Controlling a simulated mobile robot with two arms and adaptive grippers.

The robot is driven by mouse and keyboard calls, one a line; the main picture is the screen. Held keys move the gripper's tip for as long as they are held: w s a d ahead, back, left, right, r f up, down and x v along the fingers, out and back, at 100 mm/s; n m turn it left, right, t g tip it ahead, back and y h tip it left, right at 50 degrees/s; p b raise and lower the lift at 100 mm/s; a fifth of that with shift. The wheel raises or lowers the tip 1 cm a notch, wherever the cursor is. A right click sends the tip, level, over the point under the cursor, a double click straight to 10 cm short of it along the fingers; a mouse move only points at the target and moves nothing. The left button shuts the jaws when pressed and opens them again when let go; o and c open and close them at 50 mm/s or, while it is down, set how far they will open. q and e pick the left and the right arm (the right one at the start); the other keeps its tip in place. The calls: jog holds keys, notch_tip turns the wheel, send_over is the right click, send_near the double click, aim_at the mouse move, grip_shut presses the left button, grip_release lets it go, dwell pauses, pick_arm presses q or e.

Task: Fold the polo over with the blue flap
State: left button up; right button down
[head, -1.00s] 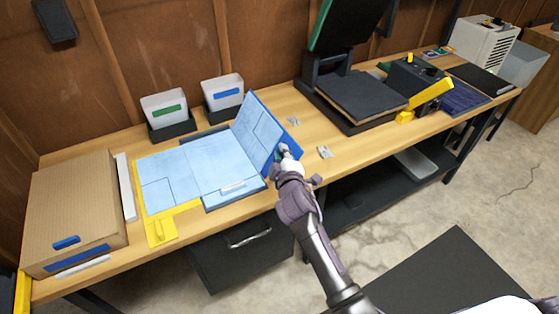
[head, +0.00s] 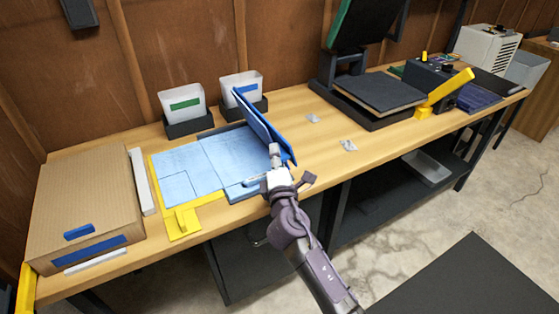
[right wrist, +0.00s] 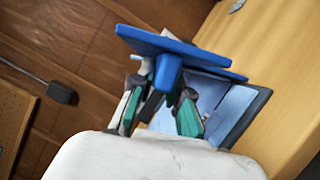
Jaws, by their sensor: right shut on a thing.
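The light-blue polo (head: 185,172) lies flat at the left of the folding board, over its yellow flap (head: 180,222). The blue flap (head: 262,126) stands raised at the board's right side, seen nearly edge-on and leaning left over the polo. Polo cloth on its inner face is mostly hidden. My right gripper (head: 275,162) is at the flap's near side, shut on its blue handle. In the right wrist view the blue flap (right wrist: 180,48) spans above the fingers (right wrist: 160,100), with the handle between them. My left gripper is not in view.
A cardboard box (head: 85,205) stands left of the board. Two white bins, one with a green label (head: 183,103) and one with a blue label (head: 242,90), stand behind it. Small grey pieces (head: 348,145) and a heat press (head: 375,92) are to the right.

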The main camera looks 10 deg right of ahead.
jog(key=shift+s+a+f+n+b, duration=0.1)
jog(key=shift+a+f+n+b, duration=0.2)
jog(key=shift+a+n+b, duration=0.15)
jog(key=c, duration=1.1)
grip_release()
jog(key=s, duration=0.4)
jog(key=s+f, duration=0.1)
jog(key=s, duration=0.3)
jog(key=s+a, duration=0.1)
jog(key=s, duration=0.2)
jog(key=shift+s+a+f, duration=0.1)
jog(key=shift+s+f, duration=0.25)
jog(key=shift+s, duration=0.05)
